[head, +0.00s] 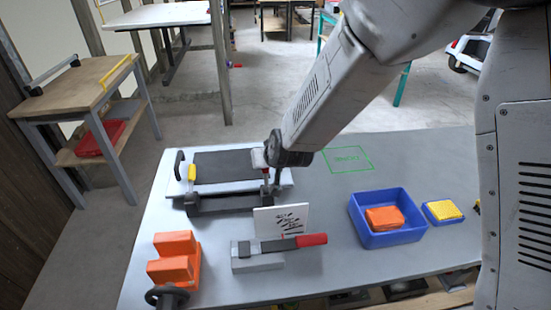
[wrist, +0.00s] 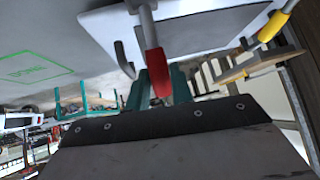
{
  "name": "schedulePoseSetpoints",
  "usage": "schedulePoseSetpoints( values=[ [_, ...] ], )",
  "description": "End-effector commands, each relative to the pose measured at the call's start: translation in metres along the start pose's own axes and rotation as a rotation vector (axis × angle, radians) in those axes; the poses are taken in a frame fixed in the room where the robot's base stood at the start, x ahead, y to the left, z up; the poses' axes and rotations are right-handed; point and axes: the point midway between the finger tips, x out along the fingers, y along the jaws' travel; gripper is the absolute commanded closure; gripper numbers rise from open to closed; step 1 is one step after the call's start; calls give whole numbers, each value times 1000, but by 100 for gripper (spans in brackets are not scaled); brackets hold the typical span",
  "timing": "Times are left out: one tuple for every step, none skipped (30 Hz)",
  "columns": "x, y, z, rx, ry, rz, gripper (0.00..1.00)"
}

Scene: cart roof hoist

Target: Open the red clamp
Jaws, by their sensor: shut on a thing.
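The red clamp shows in the wrist view as a red handle (wrist: 155,62) on a grey lever, beside a white plate. My gripper (wrist: 160,88) has its teal fingers around the end of that red handle and is shut on it. In the head view my gripper (head: 270,172) is at the right end of a dark flat panel (head: 225,167) on a pale base; there the clamp is mostly hidden behind my wrist. A yellow clamp (head: 192,173) stands upright at the panel's left end and also shows in the wrist view (wrist: 272,26).
On the grey table (head: 330,265) are orange blocks (head: 175,258), a small white sign (head: 281,219), a red-handled tool (head: 312,240) on a grey block, a blue bin (head: 370,238) with an orange block, and a yellow sponge-like block (head: 443,210). A green outlined area (head: 348,159) is clear.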

Motion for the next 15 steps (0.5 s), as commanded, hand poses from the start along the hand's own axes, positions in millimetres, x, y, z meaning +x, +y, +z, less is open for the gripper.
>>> schedulePoseSetpoints(
  values=[
    [0, -4, 2, -6, 0, -4, 100],
    [-1, -4, 2, -7, 1, -4, 100],
    [-1, -5, 2, -7, 2, -5, 100],
    [-1, -5, 2, -7, 3, -5, 100],
    [-1, -5, 2, -7, 3, -5, 100],
    [-1, -5, 2, -7, 2, -5, 100],
    [-1, -5, 2, -7, 2, -5, 100],
    [-1, -5, 2, -7, 2, -5, 100],
    [-1, -5, 2, -7, 2, -5, 100],
    [-1, -5, 2, -7, 2, -5, 100],
    [-1, -5, 2, -6, 2, -5, 100],
    [-1, -4, 2, -6, 1, -4, 100],
    [-1, -4, 2, -6, 1, -4, 69],
    [-1, -4, 2, -6, 1, -4, 60],
    [-1, -4, 2, -6, 2, -4, 55]
  ],
)
